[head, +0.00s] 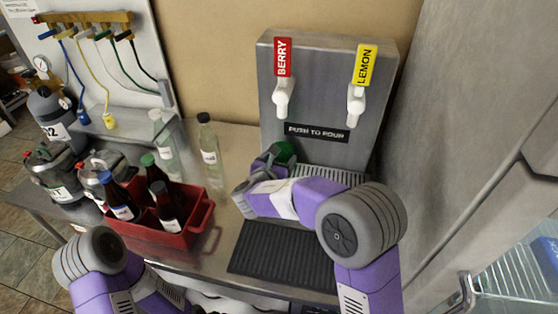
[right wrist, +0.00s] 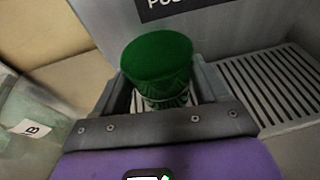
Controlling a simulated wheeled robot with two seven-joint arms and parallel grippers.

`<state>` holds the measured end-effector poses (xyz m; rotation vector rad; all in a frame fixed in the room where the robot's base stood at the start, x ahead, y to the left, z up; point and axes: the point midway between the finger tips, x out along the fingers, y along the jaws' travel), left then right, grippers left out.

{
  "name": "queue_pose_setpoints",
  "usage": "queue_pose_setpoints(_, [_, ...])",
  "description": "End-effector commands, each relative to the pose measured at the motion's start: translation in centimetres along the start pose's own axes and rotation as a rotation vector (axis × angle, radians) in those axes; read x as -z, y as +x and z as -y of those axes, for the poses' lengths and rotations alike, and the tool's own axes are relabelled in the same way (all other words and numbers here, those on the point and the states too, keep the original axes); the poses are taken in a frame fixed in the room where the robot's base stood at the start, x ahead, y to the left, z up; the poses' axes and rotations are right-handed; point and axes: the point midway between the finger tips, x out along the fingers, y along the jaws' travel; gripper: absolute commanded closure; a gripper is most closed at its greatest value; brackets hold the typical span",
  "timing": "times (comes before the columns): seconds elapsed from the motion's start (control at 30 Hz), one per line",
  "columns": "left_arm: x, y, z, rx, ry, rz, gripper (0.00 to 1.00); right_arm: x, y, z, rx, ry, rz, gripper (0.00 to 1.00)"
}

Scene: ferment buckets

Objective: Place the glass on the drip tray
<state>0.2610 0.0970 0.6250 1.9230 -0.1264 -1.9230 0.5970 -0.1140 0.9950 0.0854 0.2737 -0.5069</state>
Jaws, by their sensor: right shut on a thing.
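The green glass (right wrist: 160,70) is between the fingers of my right gripper (right wrist: 158,95) in the right wrist view, with its broad round green face towards the camera. In the head view the glass (head: 284,151) shows partly behind my right gripper (head: 270,158), which is shut on it. The slatted drip tray (head: 332,174) lies at the foot of the dispenser; it also shows in the right wrist view (right wrist: 275,85). The glass is over or at the tray's left part; I cannot tell whether it touches. My left gripper is out of view.
The steel dispenser (head: 322,115) with BERRY (head: 283,60) and LEMON (head: 365,66) taps stands behind. A black ribbed mat (head: 280,262) lies in front. To the left are a red crate (head: 185,238) of bottles, a clear bottle (head: 208,150) and metal kegs (head: 55,172).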

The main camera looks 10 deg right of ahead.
Motion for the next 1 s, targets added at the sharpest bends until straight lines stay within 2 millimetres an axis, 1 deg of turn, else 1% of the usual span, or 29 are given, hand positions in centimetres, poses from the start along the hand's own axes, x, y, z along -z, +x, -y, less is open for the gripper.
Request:
queue_pose_setpoints(0.17, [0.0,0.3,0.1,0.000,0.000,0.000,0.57,0.3,0.1,0.0,0.000,0.001,0.001,0.77])
queue_pose_setpoints(0.2, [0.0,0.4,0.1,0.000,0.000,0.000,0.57,0.4,0.1,0.0,0.000,0.000,0.000,0.25])
queue_pose_setpoints(0.37, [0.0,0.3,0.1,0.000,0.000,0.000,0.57,0.3,0.1,0.0,0.000,0.000,-0.001,0.01])
queue_pose_setpoints(0.63, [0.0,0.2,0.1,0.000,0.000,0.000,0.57,0.2,0.1,0.0,0.000,0.000,0.000,0.01])
queue_pose_setpoints(0.73, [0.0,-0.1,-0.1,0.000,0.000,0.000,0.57,-0.2,0.0,0.0,0.000,0.000,0.000,0.01])
queue_pose_setpoints(0.77, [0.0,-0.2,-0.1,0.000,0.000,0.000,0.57,-0.2,-0.3,-0.1,-0.001,0.000,0.000,0.01])
queue_pose_setpoints(0.87, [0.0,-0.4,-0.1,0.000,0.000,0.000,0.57,-0.2,-2.0,-0.1,-0.004,0.000,-0.001,0.01])
queue_pose_setpoints(1.0, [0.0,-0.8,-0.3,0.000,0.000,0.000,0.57,-0.2,-5.2,-0.1,-0.005,-0.001,-0.001,0.01])
